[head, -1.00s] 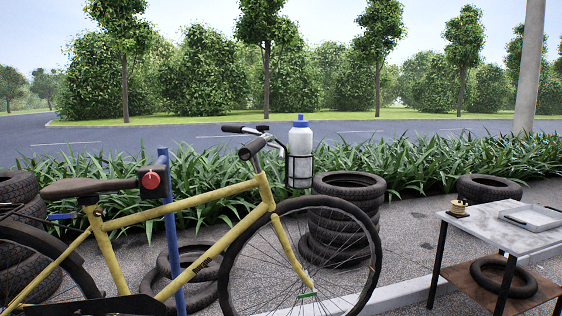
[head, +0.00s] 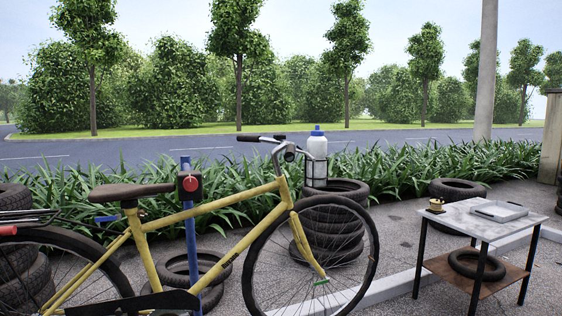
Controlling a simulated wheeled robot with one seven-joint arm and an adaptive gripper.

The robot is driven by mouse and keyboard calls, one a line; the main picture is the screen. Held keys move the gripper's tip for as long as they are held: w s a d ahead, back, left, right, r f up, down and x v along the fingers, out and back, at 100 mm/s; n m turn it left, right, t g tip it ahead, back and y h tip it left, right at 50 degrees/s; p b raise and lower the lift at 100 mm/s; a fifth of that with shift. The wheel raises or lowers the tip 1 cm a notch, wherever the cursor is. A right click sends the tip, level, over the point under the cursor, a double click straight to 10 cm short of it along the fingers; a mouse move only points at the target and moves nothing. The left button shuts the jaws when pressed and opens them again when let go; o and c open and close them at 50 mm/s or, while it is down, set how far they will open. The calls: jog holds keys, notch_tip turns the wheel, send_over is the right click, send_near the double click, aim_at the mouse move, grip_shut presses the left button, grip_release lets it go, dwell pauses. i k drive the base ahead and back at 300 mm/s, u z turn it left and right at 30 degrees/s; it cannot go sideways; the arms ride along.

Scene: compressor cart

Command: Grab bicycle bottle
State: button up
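The bicycle bottle (head: 317,147) is white with a blue cap. It stands upright in a dark wire cage (head: 315,174) at the front of the yellow bicycle (head: 213,211), beside the handlebar (head: 268,139). The cage covers its lower part. My gripper is not in view, so I cannot see where it is relative to the bottle.
A stack of tires (head: 330,232) stands behind the front wheel. A blue post (head: 190,232) with a red knob rises by the frame. A table (head: 462,221) with a grey tray (head: 500,211) stands at right. Pavement between wheel and table is mostly clear.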

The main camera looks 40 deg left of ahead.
aim_at(317, 144)
jog(key=u, duration=1.25)
